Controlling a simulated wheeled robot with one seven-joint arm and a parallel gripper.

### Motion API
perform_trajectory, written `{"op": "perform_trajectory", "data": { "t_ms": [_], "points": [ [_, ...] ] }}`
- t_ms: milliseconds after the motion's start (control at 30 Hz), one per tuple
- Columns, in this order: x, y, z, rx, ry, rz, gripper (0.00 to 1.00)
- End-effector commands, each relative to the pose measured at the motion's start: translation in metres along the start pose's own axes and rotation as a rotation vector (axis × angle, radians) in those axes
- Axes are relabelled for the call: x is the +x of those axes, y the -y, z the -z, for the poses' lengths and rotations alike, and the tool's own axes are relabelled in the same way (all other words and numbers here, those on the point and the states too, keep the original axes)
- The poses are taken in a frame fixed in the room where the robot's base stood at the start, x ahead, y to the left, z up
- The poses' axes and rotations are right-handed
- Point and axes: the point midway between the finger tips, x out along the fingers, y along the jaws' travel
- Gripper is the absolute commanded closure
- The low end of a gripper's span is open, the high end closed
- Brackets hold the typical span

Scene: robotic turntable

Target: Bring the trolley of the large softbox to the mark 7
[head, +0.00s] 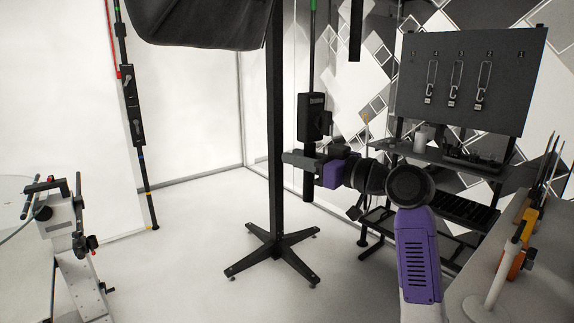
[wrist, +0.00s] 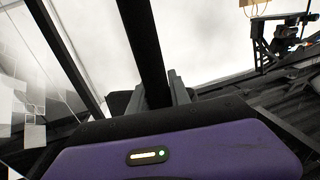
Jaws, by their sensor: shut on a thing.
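The large softbox (head: 200,24) shows at the top of the head view, black, with its upper part cut off. Its trolley has a tall black pole (head: 275,100) and a black four-legged wheeled base (head: 274,255) on the pale floor. My gripper (head: 286,158) is shut on the pole at about mid-height, reaching in from the right. In the wrist view the pole (wrist: 143,45) runs up from between the grey fingers (wrist: 155,98). The contact is partly hidden by my gripper's purple body. I cannot make out a mark 7 in either view.
A dark panel with hanging tools (head: 468,80) and a shelf rack (head: 450,155) stand at right. A workbench (head: 520,280) is front right, a white device (head: 65,225) front left. Vertical poles stand near the walls. Floor left of the base is clear.

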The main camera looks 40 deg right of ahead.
Motion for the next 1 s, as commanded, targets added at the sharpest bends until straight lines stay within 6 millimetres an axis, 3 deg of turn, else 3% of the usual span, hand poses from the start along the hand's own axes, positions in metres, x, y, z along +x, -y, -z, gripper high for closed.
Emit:
{"op": "perform_trajectory", "data": {
  "t_ms": [567, 600, 700, 1000],
  "points": [
    [-0.0014, -0.0083, -0.0008, 0.001, 0.002, 0.0, 1.0],
    [-0.0014, -0.0083, -0.0008, 0.001, 0.002, 0.0, 0.71],
    [-0.0013, -0.0081, -0.0007, 0.001, 0.002, 0.0, 0.55],
    [-0.002, -0.0077, -0.0004, 0.0, 0.001, 0.001, 0.55]
  ]
}}
